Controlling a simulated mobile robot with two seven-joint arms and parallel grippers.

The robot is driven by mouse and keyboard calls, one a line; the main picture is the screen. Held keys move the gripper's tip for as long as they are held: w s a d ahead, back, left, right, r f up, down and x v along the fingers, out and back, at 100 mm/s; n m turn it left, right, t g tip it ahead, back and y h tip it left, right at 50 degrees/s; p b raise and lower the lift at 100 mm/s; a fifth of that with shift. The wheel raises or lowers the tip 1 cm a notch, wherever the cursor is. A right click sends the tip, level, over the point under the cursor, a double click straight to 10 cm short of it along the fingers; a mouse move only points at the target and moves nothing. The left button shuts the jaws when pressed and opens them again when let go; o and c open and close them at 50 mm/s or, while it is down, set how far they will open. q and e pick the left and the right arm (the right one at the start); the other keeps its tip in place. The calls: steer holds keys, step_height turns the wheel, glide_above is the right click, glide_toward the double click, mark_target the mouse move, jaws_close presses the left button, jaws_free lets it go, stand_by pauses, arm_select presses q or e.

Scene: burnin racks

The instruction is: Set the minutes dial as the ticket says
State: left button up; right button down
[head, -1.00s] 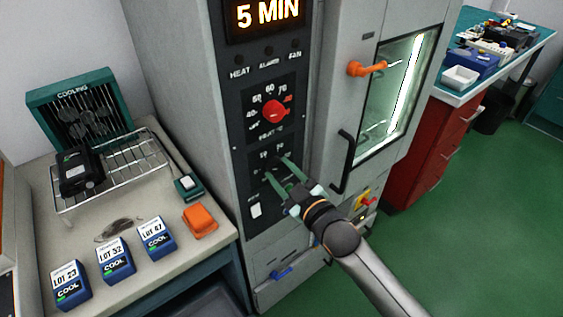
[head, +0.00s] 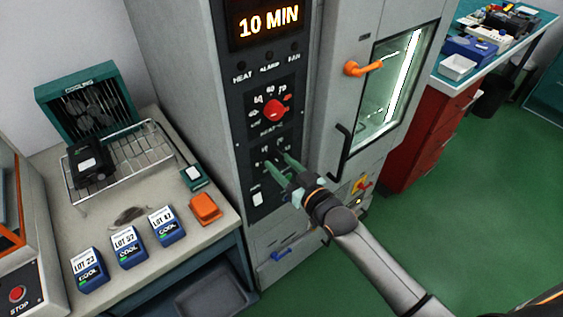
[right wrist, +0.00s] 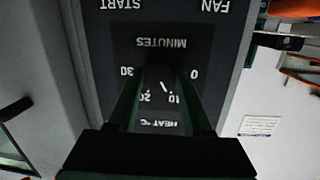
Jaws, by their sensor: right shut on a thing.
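The minutes dial (right wrist: 160,78) is a dark knob under the upside-down MINUTES label in the right wrist view, with marks 0, 10, 20 and 30 around it. My right gripper (head: 278,165) is shut on it, a finger on each side, and hides much of it. A white pointer line shows near the 10 mark. The display (head: 268,22) at the top of the panel reads 10 MIN. I cannot make out a readable ticket. My left gripper is not in view.
The red heat dial (head: 273,110) sits just above my right gripper. The left bench holds a wire rack (head: 130,160), several blue COOL blocks (head: 128,247) and an orange block (head: 204,208).

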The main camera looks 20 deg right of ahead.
stand_by(0.3)
steer(key=shift+c, duration=1.6)
jaws_free()
steer(key=v, duration=1.2)
steer(key=shift+s, duration=0.25)
steer(key=shift+d+r, duration=0.1)
steer(key=s+a+f+g+h, duration=0.1)
steer(key=s+f+g, duration=0.2)
steer(key=s+f, duration=0.3)
steer(key=s+a+f+g+h, duration=0.1)
steer(key=s+f+g, duration=0.3)
steer(key=f, duration=0.9)
steer(key=s, duration=0.3)
steer(key=shift+s+a+f+m, duration=0.2)
steer(key=shift+a+f+m, duration=0.1)
steer(key=shift+a, duration=0.05)
